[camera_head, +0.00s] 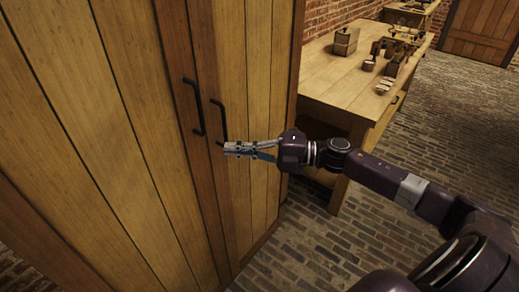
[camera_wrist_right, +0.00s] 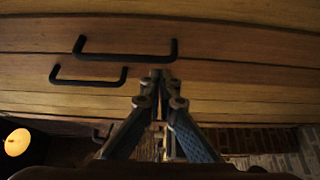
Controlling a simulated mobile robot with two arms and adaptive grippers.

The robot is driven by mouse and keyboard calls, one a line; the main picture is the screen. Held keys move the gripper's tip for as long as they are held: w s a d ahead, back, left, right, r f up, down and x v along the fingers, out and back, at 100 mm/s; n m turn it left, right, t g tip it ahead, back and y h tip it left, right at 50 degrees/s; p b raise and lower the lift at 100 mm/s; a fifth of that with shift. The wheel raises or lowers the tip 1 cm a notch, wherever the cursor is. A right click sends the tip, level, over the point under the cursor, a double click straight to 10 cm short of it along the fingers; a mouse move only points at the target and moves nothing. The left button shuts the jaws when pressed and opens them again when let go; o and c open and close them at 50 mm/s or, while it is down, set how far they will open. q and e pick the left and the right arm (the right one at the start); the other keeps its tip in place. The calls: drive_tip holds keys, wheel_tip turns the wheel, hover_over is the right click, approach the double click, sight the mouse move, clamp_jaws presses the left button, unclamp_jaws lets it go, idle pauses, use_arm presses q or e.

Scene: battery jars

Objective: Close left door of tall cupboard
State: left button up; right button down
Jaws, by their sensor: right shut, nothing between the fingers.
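The tall cupboard's left wooden door (camera_head: 110,110) fills the left of the head view, with a black bar handle (camera_head: 194,107) near its right edge. The right door (camera_head: 262,90) stands beside it with its own black handle (camera_head: 219,122). The two doors look close to flush; I cannot tell if a small gap remains. My right gripper (camera_head: 228,149) is shut and empty, in front of the right door just below its handle. In the right wrist view its fingertips (camera_wrist_right: 160,82) point at the door fronts, beside two black handles (camera_wrist_right: 125,55). My left gripper is out of view.
A wooden workbench (camera_head: 325,75) with a wooden box (camera_head: 346,41) and several small wooden items stands right of the cupboard. The brick floor (camera_head: 300,245) is open in front. A glowing round lamp (camera_wrist_right: 17,142) shows in the wrist view.

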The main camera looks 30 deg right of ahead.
drive_tip(key=v, duration=1)
drive_tip(key=shift+s, duration=0.15)
drive_tip(key=shift+d, duration=0.1)
